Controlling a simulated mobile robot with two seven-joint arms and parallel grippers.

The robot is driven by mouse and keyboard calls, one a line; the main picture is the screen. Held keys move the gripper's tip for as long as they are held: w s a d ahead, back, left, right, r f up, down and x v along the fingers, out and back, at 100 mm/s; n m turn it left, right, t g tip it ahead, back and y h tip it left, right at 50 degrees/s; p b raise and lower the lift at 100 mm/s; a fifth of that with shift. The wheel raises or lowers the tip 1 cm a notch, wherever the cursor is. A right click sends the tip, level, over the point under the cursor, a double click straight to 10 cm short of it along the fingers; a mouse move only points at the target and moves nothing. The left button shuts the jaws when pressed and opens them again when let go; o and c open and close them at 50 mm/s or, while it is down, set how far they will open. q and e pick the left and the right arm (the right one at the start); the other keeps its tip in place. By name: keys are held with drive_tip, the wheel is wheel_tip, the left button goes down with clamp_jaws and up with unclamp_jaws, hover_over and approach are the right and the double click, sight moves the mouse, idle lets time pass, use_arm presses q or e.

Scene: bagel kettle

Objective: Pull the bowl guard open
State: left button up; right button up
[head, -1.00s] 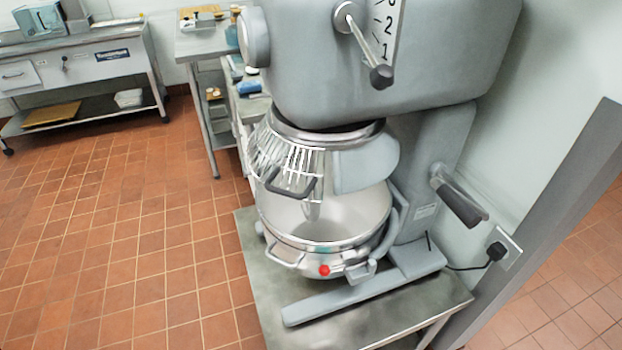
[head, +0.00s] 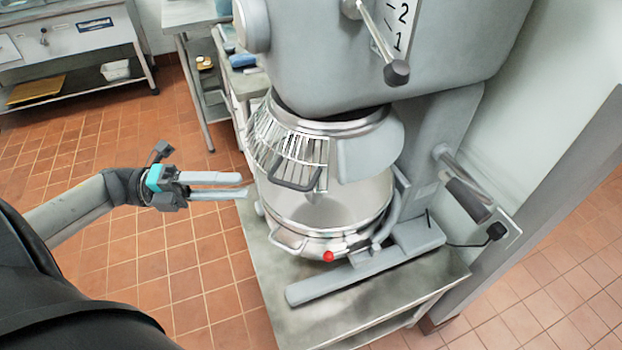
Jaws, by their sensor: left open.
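The bowl guard (head: 281,141) is a silver wire cage under the head of the large grey mixer (head: 370,60). A dark U-shaped handle (head: 296,181) hangs at its lower front. A solid grey guard section (head: 368,152) is on its right. My right gripper is not in view.
The mixer stands on a metal table (head: 262,255). A red knob (head: 328,256) is on the bowl's front. A lever (head: 467,199) sticks out on the right by the wall. Work benches (head: 75,45) stand at the back left. The tiled floor at left is clear.

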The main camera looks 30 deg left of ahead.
sight(309, 185)
use_arm(q)
drive_tip(key=p+x, duration=0.1)
drive_tip(key=x, duration=1.2)
drive_tip(key=shift+w+d+f, duration=0.1)
drive_tip(key=shift+w+d, duration=0.1)
drive_tip(key=shift+w, duration=0.05)
clamp_jaws()
drive_tip(key=shift+r, duration=0.2)
idle(0.6)
